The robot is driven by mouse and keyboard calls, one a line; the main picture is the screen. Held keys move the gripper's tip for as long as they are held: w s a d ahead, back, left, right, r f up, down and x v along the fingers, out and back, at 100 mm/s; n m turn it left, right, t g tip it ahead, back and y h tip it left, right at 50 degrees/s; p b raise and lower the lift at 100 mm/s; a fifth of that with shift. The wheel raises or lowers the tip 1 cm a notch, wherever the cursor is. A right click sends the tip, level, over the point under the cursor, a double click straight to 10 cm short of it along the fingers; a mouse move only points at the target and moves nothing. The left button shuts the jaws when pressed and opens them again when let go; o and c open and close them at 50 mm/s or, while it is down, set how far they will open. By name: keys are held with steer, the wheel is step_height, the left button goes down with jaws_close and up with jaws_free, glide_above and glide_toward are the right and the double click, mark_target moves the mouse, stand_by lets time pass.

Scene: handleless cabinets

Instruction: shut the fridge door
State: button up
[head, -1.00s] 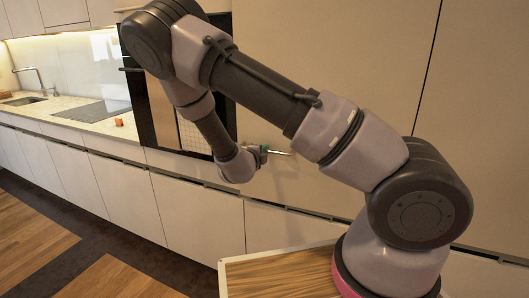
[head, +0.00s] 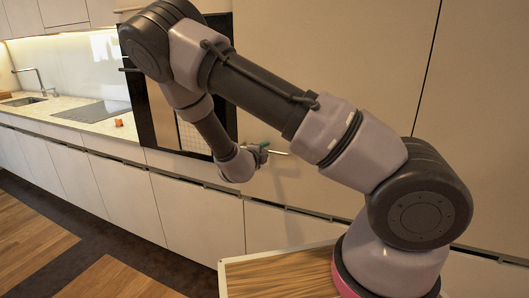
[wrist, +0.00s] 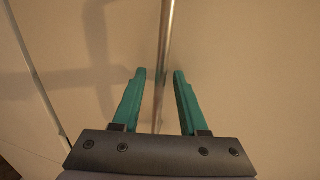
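The fridge door is not marked; a tall plain beige panel (head: 330,70) right of the oven may be it, and I cannot tell if it is ajar. My gripper (head: 262,152) is in front of the lower part of this panel. In the wrist view my gripper (wrist: 160,75) has its two teal fingers apart, facing a plain beige surface (wrist: 245,60). A thin metal rod (wrist: 166,45) runs between the fingers with gaps on both sides. The rod's tip shows right of my gripper in the head view. I cannot tell whether the fingers touch the surface.
A dark-framed oven (head: 165,110) stands left of the panel. A counter (head: 75,118) with a hob, a sink and a small orange object (head: 119,122) runs further left. Beige lower cabinets (head: 190,207) line the wall. The wooden floor (head: 35,225) at left is clear.

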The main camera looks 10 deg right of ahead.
steer(key=shift+s+a, duration=0.1)
steer(key=v, duration=1)
steer(key=shift+s, duration=0.25)
steer(key=shift+a, duration=0.1)
steer(key=x, duration=1.1)
steer(key=shift+w+a+r, duration=0.1)
steer(key=shift+w+a, duration=0.1)
steer(key=shift+a, duration=0.15)
jaws_close()
stand_by(1.0)
